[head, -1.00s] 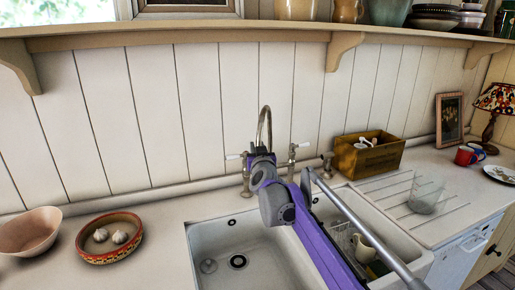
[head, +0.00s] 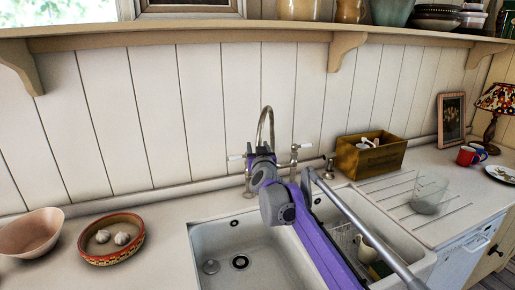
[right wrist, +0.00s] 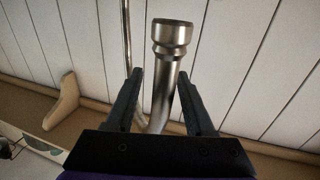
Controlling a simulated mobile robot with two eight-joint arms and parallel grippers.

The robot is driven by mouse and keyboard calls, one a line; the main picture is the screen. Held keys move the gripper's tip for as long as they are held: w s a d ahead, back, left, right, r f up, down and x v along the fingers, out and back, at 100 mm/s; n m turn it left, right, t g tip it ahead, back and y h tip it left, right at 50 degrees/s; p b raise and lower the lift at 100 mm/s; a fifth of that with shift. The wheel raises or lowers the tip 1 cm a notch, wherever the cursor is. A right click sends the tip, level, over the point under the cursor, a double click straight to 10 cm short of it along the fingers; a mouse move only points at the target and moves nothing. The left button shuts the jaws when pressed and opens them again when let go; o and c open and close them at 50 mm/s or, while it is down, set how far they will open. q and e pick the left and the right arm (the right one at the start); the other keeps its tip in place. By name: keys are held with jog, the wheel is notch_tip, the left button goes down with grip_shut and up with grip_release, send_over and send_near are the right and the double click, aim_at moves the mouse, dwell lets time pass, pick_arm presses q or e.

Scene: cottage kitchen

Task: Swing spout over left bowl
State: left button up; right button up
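The metal tap spout (head: 264,120) arches up behind the double sink, partly hidden low down by my right arm. The left bowl (head: 214,240) of the sink is white and empty, with a drain in its floor; my arm covers its right side. My right gripper (right wrist: 165,78) is open in the right wrist view, with one dark finger on each side of the spout (right wrist: 163,95). Gaps show between spout and fingers, the narrower on the right. In the head view the gripper's fingers are hidden behind my arm. My left gripper is not in view.
Tap handles (head: 295,148) stand close beside the arm. The right bowl (head: 408,250) holds a rack and a pale jug (head: 366,249). A wooden box (head: 371,157) and a glass (head: 428,193) stand to the right. A patterned bowl (head: 111,258) of garlic stands left of the sink.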

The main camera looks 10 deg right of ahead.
jog(key=shift+s+a, duration=0.1)
jog(key=s+b, duration=0.1)
jog(key=s, duration=0.9)
jog(key=shift+s+a+b, duration=0.3)
jog(key=shift+a+b, duration=0.05)
jog(key=shift+a, duration=0.1)
